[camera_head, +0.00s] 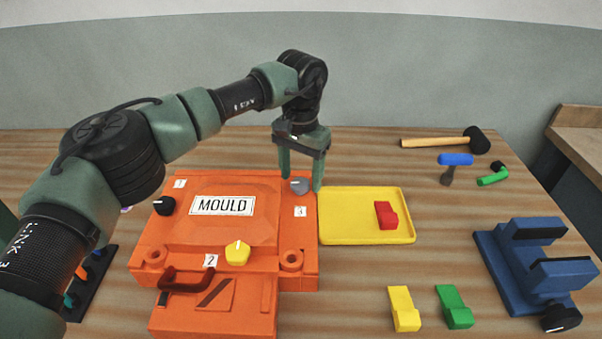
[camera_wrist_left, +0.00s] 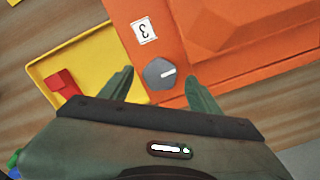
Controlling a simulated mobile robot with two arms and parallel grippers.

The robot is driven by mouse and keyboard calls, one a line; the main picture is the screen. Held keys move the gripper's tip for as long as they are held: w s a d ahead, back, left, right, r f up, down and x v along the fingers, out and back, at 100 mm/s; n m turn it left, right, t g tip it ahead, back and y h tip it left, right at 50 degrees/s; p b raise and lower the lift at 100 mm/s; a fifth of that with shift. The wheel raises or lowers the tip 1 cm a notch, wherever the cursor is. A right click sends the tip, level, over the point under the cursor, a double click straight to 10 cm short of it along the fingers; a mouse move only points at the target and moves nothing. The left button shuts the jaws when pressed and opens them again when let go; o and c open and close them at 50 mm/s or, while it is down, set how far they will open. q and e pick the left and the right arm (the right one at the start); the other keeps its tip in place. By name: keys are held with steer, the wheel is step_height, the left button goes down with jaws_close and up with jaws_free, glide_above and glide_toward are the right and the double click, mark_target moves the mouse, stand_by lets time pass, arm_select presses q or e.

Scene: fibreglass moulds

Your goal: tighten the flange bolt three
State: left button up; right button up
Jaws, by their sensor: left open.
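The orange mould (camera_head: 210,262) lies on the wooden table with a MOULD label on its lid. Bolt three, a grey knob (camera_head: 299,186) with a white line, sits at the mould's far right corner by the label 3 (camera_head: 300,211). My left gripper (camera_head: 301,184) is open and points down over this bolt. In the left wrist view the grey bolt (camera_wrist_left: 159,73) lies between and just beyond the open fingers, with gaps on both sides. A black bolt (camera_head: 165,205) is by label 1 and a yellow bolt (camera_head: 237,252) by label 2. My right gripper is out of view.
A yellow tray (camera_head: 350,232) with a red block (camera_head: 386,215) adjoins the mould's right side. Yellow (camera_head: 403,309) and green (camera_head: 454,307) blocks lie in front. A blue vise-like fixture (camera_head: 530,262) stands right. A mallet (camera_head: 450,141) and smaller tools lie behind.

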mark_target(301, 179)
arm_select(q)
step_height(301, 179, up, 8)
steer(key=shift+f+b, duration=0.1)
steer(key=shift+b, duration=0.3)
